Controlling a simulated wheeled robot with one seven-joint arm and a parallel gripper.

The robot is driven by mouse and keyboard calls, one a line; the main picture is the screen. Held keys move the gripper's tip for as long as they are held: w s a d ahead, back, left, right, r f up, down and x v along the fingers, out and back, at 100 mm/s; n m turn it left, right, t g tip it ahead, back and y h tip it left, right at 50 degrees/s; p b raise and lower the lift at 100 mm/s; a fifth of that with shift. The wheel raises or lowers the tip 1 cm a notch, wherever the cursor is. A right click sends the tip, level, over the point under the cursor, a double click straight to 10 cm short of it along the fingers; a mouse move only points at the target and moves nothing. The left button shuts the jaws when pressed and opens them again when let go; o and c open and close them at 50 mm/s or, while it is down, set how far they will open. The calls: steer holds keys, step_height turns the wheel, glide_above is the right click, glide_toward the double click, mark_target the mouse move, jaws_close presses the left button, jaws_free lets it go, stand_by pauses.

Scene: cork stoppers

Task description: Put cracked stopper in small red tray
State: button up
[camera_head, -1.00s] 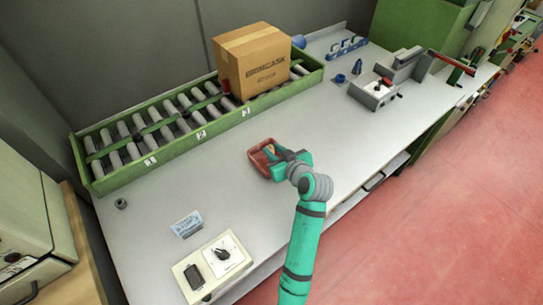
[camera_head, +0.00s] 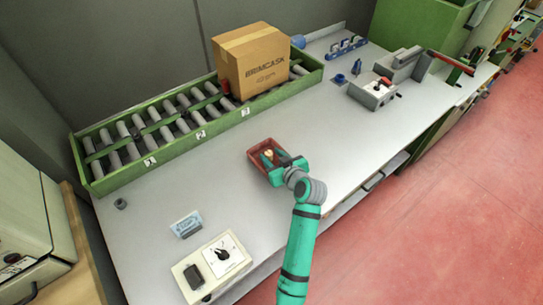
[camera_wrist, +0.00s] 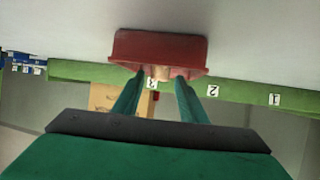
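The small red tray (camera_head: 255,167) stands on the grey bench in front of the roller rack. It also shows in the wrist view (camera_wrist: 158,48), seen from its side. A tan cork stopper (camera_head: 268,153) shows at the tray, between my fingers; in the wrist view its end (camera_wrist: 161,73) shows at the tray's rim. My gripper (camera_head: 271,159) reaches into the tray from the right. Its two fingers (camera_wrist: 160,78) stand apart, with a narrow gap on each side of the stopper. Any crack is too small to make out.
A green roller rack (camera_head: 165,144) with a cardboard box (camera_head: 252,62) runs along the back. A switch box (camera_head: 213,266) and a blue-white card (camera_head: 186,224) lie front left. A grey device (camera_head: 374,92) stands at the right. The bench around the tray is clear.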

steer(key=shift+r, duration=0.1)
steer(key=shift+s+d+r, duration=0.1)
steer(key=shift+s+r, duration=0.05)
steer(key=shift+s, duration=0.05)
steer(key=v, duration=1.1)
steer(key=shift+s, duration=0.25)
steer(key=shift+d+r, duration=0.1)
